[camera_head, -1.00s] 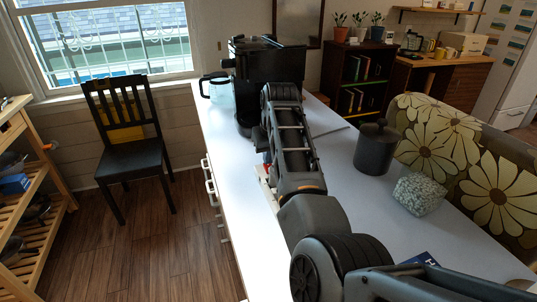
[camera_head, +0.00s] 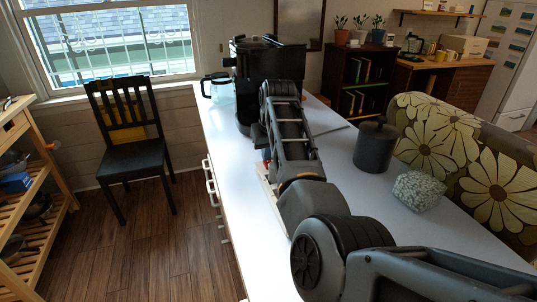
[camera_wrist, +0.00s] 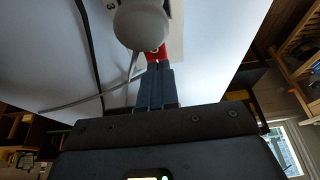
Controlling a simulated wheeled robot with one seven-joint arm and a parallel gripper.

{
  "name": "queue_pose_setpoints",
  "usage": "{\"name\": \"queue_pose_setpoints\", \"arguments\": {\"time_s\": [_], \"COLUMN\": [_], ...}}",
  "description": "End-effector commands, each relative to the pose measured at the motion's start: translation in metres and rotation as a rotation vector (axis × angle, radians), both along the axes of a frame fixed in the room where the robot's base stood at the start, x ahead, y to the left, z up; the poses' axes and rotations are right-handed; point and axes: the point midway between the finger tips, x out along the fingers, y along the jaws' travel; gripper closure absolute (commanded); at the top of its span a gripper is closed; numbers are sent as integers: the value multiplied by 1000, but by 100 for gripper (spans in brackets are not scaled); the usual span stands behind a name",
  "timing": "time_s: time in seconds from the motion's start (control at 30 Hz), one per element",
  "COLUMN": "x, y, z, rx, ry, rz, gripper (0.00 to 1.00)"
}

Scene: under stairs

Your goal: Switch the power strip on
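The power strip is a pale, narrow bar (camera_head: 268,190) on the white counter, partly hidden by my arm in the head view. In the wrist view a pale part of it (camera_wrist: 176,40) shows at the top, with a red switch (camera_wrist: 154,54) on it. My gripper (camera_wrist: 158,66) has its two blue-grey fingers together, with nothing seen between them. The fingertips are right at the red switch; whether they touch it I cannot tell. A round grey object (camera_wrist: 140,24) covers part of the strip and switch.
A black coffee machine (camera_head: 266,62) and a glass jug (camera_head: 217,88) stand at the counter's far end. A dark canister (camera_head: 375,148) and a speckled stone-like block (camera_head: 419,191) stand right of my arm. Cables (camera_wrist: 88,45) cross the counter.

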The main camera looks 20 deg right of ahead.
Motion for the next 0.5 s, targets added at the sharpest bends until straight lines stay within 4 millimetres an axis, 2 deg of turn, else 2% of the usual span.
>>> {"name": "queue_pose_setpoints", "arguments": {"time_s": [0.03,0.5], "x": [-4,-19], "y": [1,1], "z": [-5,-8], "rx": [1,0], "ry": [13,20], "rz": [1,2], "gripper": [100,100]}}
